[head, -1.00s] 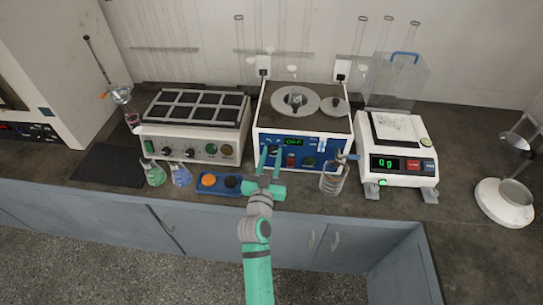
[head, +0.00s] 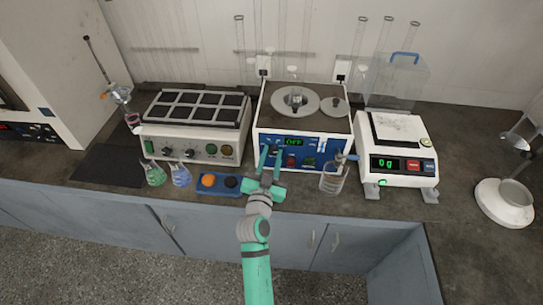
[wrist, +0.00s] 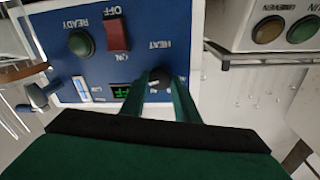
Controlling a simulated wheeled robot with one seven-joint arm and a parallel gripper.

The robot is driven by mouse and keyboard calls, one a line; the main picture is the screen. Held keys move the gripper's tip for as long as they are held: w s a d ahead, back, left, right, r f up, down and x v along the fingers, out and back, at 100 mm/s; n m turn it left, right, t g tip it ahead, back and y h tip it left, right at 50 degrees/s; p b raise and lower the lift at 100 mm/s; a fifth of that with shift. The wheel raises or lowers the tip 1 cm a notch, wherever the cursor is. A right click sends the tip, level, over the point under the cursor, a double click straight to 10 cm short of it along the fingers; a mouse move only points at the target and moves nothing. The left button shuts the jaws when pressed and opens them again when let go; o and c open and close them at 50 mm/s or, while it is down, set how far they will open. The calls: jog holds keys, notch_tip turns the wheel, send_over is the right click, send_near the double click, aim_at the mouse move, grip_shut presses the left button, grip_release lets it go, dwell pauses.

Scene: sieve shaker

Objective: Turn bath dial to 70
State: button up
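The bath (head: 265,115) is a white box with a blue front panel, in the middle of the bench in the head view. Its green display (head: 294,142) reads OFF; the display also shows upside down in the wrist view (wrist: 121,90). The black heat dial (wrist: 160,77) with a light mark is on the panel in the wrist view. My gripper (head: 270,153) is at the left part of the panel. In the wrist view my gripper (wrist: 162,80) has one finger on each side of the dial. I cannot tell whether the fingers touch it.
A red switch (wrist: 117,34) and a green ready button (wrist: 80,43) are near the dial on the panel. A glass beaker (head: 332,179) stands at front right, and a blue tray (head: 220,190) at front left.

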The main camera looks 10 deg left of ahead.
jog(key=o, duration=0.4)
jog(key=shift+c, duration=0.2)
jog(key=shift+s, duration=0.1)
jog(key=s+a, duration=0.1)
jog(key=s, duration=0.9)
jog(key=shift+s+f, duration=0.3)
